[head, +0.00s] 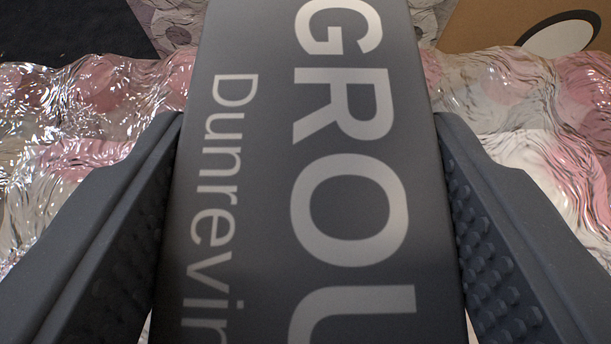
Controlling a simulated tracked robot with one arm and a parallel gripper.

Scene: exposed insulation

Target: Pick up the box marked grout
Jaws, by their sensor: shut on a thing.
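The dark grey grout box (270,160) fills the middle of the head view. Large pale letters reading "GROU" and smaller ones reading "Dunrevin" run down its face, cut off at the bottom edge. My gripper (312,190) is shut on the box, with one dark studded finger against its left side and one against its right side. The box's top and bottom ends are out of frame. I cannot tell whether its underside touches anything.
Shiny, crinkled clear wrapping over pink and white material (85,110) spreads on both sides behind the box. A brown surface with a white oval outlined in black (560,38) is at the upper right. A dark area (70,28) is at the upper left.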

